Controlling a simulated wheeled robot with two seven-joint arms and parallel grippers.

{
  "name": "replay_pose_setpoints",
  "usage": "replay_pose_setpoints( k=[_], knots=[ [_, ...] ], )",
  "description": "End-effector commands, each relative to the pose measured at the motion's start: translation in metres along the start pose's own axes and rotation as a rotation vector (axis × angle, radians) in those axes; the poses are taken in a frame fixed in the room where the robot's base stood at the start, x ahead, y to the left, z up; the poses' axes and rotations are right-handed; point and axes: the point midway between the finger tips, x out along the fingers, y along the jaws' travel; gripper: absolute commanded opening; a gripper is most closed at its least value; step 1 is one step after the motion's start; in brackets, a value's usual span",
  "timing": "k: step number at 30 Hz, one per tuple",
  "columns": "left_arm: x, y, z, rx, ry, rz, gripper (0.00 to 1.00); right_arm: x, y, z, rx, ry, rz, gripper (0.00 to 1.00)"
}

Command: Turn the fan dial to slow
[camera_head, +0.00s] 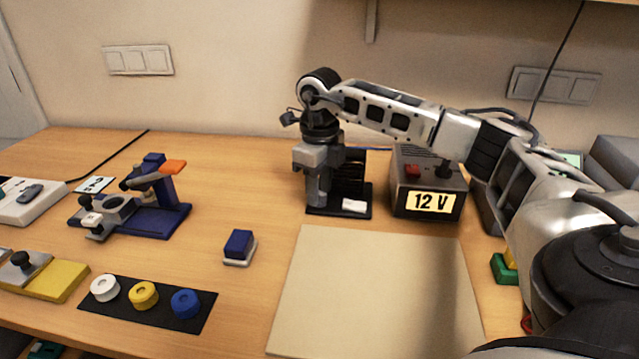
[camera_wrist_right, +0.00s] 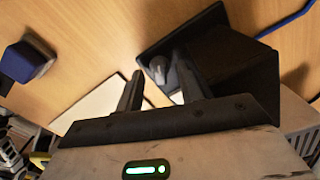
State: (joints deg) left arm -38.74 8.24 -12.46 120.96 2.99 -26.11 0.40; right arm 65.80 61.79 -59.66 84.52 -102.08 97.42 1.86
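The black fan unit (camera_head: 358,182) stands on the table behind the pale mat, with a flat base and a small white label (camera_head: 354,206) at its front. My right gripper (camera_head: 318,203) points down over the left part of its base and hides the dial in the head view. In the right wrist view the fan's black housing (camera_wrist_right: 235,68) is at right. A small grey knob, seemingly the dial (camera_wrist_right: 158,68), shows between the tips of my right gripper (camera_wrist_right: 160,65). The fingers are apart; contact with the knob cannot be told. My left gripper is not in view.
A 12 V power supply (camera_head: 428,190) stands close to the right of the fan. The pale mat (camera_head: 375,290) in front is clear. A blue block (camera_head: 239,246), a blue fixture (camera_head: 155,205) and a black strip (camera_head: 190,322) with coloured rings lie to the left.

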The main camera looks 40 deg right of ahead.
Motion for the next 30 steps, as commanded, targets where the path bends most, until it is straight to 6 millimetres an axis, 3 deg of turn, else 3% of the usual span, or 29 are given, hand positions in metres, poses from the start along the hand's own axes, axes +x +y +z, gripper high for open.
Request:
replay_pose_setpoints(
  k=[4,8,19,24,30],
  knots=[
    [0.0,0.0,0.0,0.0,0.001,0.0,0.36,-0.006,0.0,0.0,0.001,-0.001,0.0,0.38],
    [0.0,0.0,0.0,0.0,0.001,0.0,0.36,-0.026,0.0,0.001,0.001,-0.005,0.0,0.38],
    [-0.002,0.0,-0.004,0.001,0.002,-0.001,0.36,-0.116,0.0,0.001,0.0,-0.006,0.0,0.38],
    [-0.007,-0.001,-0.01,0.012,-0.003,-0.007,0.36,-0.148,0.0,0.0,-0.001,-0.002,-0.002,0.38],
    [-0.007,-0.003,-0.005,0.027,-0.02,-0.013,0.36,-0.16,0.0,0.0,0.0,0.0,-0.001,0.38]
  ],
)
